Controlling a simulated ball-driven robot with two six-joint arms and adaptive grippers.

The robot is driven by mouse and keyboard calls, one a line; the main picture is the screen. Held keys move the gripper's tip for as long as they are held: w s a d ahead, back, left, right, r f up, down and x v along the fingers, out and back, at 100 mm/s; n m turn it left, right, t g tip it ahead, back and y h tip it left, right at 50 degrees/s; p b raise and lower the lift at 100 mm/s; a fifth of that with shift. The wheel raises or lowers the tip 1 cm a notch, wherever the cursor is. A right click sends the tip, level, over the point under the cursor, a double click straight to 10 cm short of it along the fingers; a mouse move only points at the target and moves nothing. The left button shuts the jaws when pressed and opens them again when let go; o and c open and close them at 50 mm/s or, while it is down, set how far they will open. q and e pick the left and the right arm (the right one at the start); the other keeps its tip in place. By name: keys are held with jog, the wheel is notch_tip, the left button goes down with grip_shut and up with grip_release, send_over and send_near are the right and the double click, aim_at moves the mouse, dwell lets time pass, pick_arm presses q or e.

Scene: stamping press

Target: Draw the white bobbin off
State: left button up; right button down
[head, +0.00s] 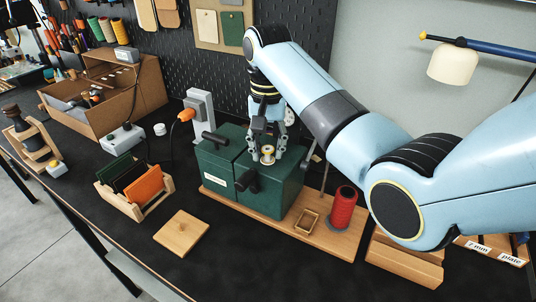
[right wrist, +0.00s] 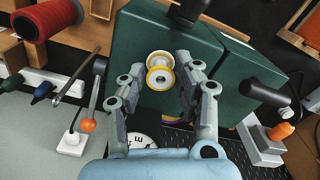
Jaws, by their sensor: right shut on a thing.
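The white bobbin (head: 267,154) with yellowish rims is at the top of the dark green press box (head: 225,178). My right gripper (head: 267,146) reaches down from above, its fingers on either side of the bobbin. In the right wrist view the bobbin (right wrist: 160,76) sits between the fingertips of my right gripper (right wrist: 161,70), which is shut on it. It looks upright on the box; I cannot tell whether it is still seated on a post. My left gripper is not in view.
A red thread spool (head: 343,208) and a small wooden tray (head: 307,220) are on the wooden base, right of the box. A rack of coloured cards (head: 134,185) and a square wooden board (head: 181,233) lie to the left.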

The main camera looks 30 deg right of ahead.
aim_at(267, 150)
jog(key=shift+r, duration=0.3)
jog(key=shift+r, duration=3.05)
